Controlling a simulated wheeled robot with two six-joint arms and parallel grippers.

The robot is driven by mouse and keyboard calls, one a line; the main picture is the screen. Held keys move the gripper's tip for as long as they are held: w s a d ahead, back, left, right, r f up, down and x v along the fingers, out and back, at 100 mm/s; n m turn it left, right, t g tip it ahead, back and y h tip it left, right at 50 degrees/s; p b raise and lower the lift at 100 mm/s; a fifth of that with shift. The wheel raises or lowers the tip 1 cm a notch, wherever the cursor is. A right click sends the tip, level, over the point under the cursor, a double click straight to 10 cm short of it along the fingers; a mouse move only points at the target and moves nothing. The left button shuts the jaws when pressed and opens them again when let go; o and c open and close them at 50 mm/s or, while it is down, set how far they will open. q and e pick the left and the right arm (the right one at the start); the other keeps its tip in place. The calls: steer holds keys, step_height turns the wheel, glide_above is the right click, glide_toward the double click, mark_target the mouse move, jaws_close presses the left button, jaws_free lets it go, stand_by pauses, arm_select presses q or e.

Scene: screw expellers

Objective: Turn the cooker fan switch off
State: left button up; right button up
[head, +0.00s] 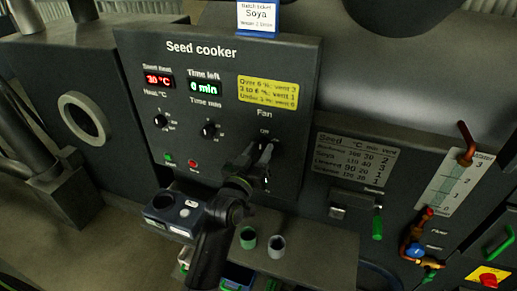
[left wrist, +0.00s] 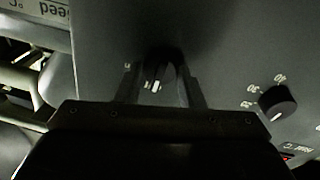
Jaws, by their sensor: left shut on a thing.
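The seed cooker panel (head: 222,75) is a dark face with displays and knobs. Its fan switch (left wrist: 157,75) is a dark knob with a white mark, under the "Fan" and "Off" labels. My left gripper (head: 262,150) is at the fan switch, with a finger on either side, and is shut on it. In the left wrist view the two fingers (left wrist: 163,92) flank the knob. The white mark lies toward the bottom of that picture, which is the panel's upper side. In the head view the gripper hides most of the switch. My right gripper is not in view.
The time knob (head: 208,130) is left of the fan switch and also shows in the left wrist view (left wrist: 278,102). The heat knob (head: 160,121) is farther left. Green and grey cups (head: 277,246) stand on a ledge below. A seed chart (head: 355,160) is at right.

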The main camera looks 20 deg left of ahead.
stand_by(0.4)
arm_select(q)
steer(key=o, duration=1)
steer(key=shift+f, duration=0.1)
